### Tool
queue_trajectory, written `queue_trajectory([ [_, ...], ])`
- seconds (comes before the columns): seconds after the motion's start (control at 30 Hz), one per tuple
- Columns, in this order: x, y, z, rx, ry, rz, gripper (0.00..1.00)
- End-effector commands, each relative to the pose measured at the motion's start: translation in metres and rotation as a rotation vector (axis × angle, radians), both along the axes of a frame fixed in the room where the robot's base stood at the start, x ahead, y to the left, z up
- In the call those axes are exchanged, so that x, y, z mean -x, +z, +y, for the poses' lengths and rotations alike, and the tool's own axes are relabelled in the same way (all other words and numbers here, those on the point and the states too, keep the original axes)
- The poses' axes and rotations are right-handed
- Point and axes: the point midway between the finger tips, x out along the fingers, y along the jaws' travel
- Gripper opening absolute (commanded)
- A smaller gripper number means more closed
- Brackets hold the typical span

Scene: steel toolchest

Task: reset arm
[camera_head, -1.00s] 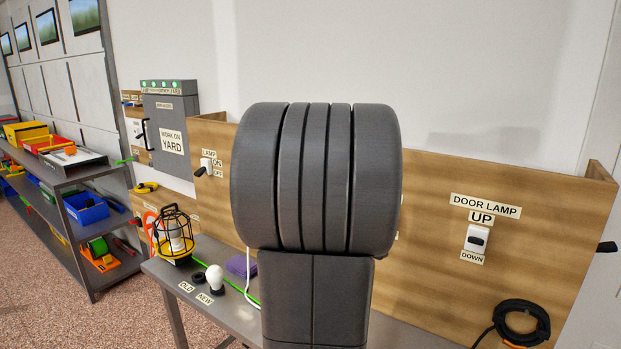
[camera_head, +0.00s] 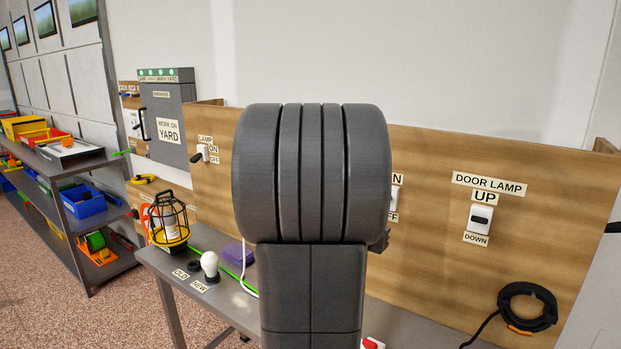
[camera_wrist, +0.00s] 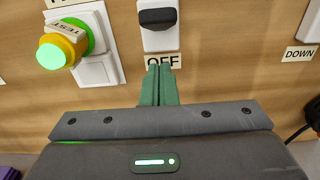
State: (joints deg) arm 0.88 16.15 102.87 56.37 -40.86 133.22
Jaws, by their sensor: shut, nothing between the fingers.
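My gripper (camera_wrist: 160,85) shows in the wrist view with its two green fingers together and nothing between them. The fingertips point at the wooden panel (camera_wrist: 215,70), just below a white switch (camera_wrist: 158,38) with a dark lever. The fingertips overlap the lower edge of the "OFF" label (camera_wrist: 163,61); I cannot tell whether they touch the panel. In the head view my own dark arm fills the middle and hides the gripper and part of the panel.
A lit green button in a yellow collar (camera_wrist: 62,50) sits left of the switch. The bench (camera_head: 225,310) carries a caged lamp (camera_head: 169,222), a white bulb (camera_head: 210,267) and a purple block (camera_head: 237,253). A door lamp switch (camera_head: 480,220) and coiled cable (camera_head: 527,306) are at right.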

Motion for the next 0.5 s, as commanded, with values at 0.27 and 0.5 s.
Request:
queue_trajectory([
  [0.27, -0.0027, -0.0103, -0.0022, 0.053, -0.001, -0.077, 0.0],
  [0.5, -0.004, -0.0095, -0.0031, 0.073, -0.001, -0.106, 0.0],
])
